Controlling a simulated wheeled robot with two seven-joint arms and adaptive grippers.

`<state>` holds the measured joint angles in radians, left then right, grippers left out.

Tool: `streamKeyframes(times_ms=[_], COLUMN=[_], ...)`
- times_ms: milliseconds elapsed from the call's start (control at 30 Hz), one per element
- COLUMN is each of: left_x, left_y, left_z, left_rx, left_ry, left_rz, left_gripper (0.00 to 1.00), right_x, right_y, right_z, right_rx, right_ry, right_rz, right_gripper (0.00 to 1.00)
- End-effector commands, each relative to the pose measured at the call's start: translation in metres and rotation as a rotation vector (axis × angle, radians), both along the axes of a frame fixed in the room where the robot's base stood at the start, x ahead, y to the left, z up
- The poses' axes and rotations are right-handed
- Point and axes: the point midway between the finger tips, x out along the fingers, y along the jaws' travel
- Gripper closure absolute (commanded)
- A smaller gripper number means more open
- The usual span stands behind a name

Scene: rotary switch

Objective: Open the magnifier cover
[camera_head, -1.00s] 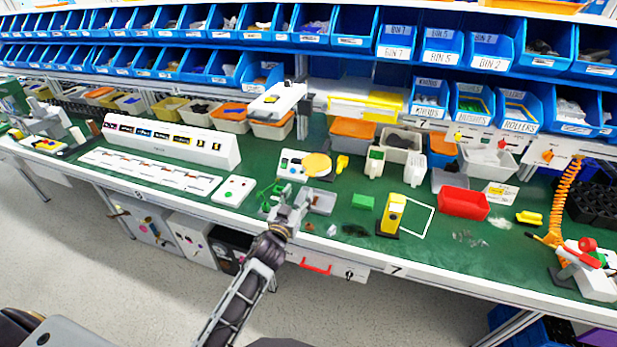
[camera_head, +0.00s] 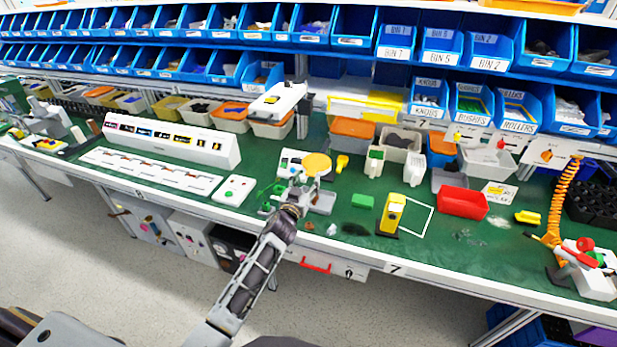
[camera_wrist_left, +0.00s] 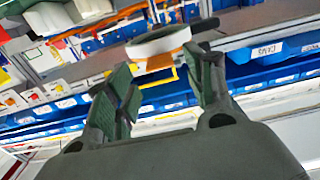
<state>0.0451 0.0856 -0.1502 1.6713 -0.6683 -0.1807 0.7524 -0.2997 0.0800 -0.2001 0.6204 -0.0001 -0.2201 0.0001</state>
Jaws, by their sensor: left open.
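The magnifier's round yellow-orange cover (camera_head: 317,162) lies flat, raised above the bench beside a white panel, in the head view. In the left wrist view, a white-rimmed disc with an orange part below (camera_wrist_left: 158,42), which looks like the magnifier, shows just beyond and between the fingertips. My left gripper (camera_head: 304,181) is just below and in front of the cover in the head view. Its two fingers (camera_wrist_left: 160,75) are spread with nothing between them. Whether a fingertip touches the disc cannot be told. My right gripper is in neither view.
A grey tray (camera_head: 322,204) and green parts (camera_head: 268,207) lie near the left gripper. Blue bins line the shelves behind.

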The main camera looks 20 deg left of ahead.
Motion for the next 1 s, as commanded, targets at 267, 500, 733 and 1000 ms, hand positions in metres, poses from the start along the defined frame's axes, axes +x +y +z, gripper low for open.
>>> streamKeyframes(times_ms=[267,500,733,1000], left_x=[0.02,0.026,0.026,0.026], left_y=[-0.001,-0.001,-0.001,-0.001], left_z=[0.0,0.0,0.0,0.0], left_rx=[0.001,0.0,0.0,0.0], left_ry=[0.0,0.001,0.001,0.0], left_rz=[0.0,0.0,0.0,0.0], left_gripper=[0.46,0.46,0.46,0.75], right_x=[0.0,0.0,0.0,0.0], right_y=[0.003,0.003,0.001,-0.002], right_z=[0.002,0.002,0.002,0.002], right_rx=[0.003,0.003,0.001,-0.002], right_ry=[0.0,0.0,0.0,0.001], right_rz=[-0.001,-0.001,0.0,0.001], right_gripper=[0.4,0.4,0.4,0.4])
